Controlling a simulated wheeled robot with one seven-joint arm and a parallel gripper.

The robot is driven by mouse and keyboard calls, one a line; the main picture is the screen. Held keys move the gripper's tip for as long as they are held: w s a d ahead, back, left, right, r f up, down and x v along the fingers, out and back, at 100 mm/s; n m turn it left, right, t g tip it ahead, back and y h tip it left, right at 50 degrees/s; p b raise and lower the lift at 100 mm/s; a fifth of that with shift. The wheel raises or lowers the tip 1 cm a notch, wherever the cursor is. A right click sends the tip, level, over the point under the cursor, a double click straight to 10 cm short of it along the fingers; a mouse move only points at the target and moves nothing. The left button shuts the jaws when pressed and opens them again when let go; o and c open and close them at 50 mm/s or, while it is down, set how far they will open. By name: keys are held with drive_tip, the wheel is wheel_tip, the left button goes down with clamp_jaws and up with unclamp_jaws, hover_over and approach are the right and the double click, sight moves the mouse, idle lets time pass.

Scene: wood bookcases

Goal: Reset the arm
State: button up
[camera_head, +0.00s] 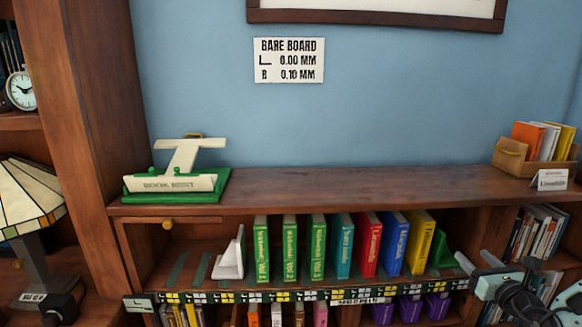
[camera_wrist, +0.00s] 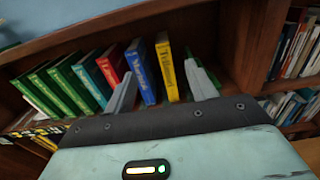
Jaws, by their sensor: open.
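My gripper (camera_wrist: 161,88) is open in the wrist view, its two grey fingers apart and pointing toward the shelf. Nothing is held between them. The blue book (camera_wrist: 140,70) and the yellow book (camera_wrist: 166,68) show beyond the gap. In the head view my gripper (camera_head: 475,262) is at the lower right, in front of the shelf's right end. On the shelf stands a row of several books: three green (camera_head: 290,248), then teal (camera_head: 343,246), red (camera_head: 368,245), blue (camera_head: 393,243) and yellow (camera_head: 419,242). A green bookend (camera_head: 441,253) is at their right.
A white bookend (camera_head: 231,256) stands left of the row. The marked shelf edge (camera_head: 300,295) runs below the books. The top board (camera_head: 350,182) holds a green-based book rest (camera_head: 175,185) and a wooden book box (camera_head: 510,158). A lamp (camera_head: 25,205) stands at far left.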

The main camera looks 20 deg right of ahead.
drive_tip(key=w+a+r+n+g+y, duration=0.1)
drive_tip(key=a+r+n+g+y, duration=0.2)
drive_tip(key=a+n+y, duration=0.5)
drive_tip(key=a+r+n+g+y, duration=0.25)
drive_tip(key=a+n+y, duration=0.2)
drive_tip(key=a, duration=0.85)
drive_tip(key=w+a+r+n+g+y, duration=0.1)
drive_tip(key=a+r+n+g+y, duration=0.2)
drive_tip(key=a+n+y, duration=0.5)
drive_tip(key=s+a+n+g+h, duration=0.4)
drive_tip(key=s+a+n+h, duration=0.3)
drive_tip(key=s+n, duration=0.3)
drive_tip(key=s+a+r+n+g+h+b, duration=0.1)
drive_tip(key=s+a+n+g+h, duration=0.4)
drive_tip(key=n, duration=1.1)
drive_tip(key=s+a+h, duration=0.3)
drive_tip(key=s+a, duration=0.2)
drive_tip(key=s, duration=0.1)
drive_tip(key=shift+s+a+r, duration=0.15)
drive_tip(key=shift+s, duration=0.05)
drive_tip(key=shift+h, duration=0.25)
